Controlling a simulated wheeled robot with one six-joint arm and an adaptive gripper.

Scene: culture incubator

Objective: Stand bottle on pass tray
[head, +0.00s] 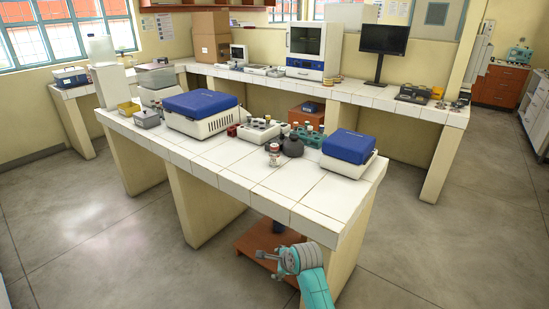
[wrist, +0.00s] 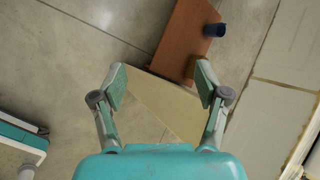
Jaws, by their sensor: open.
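My gripper (wrist: 162,80) is open, with nothing between its fingers; in the head view my gripper (head: 268,256) is low in front of the bench. A small bottle with a white and red label (head: 274,156) stands upright on the white-tiled bench, beside a dark round flask (head: 292,146), well above and apart from my gripper.
A low reddish-brown board (head: 250,244) is under the bench; the wrist view shows it (wrist: 178,45) with a dark blue cylinder (wrist: 214,30). Blue-lidded machines (head: 348,147) (head: 200,103) and racks (head: 258,132) crowd the bench (head: 250,185). The floor at right is clear.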

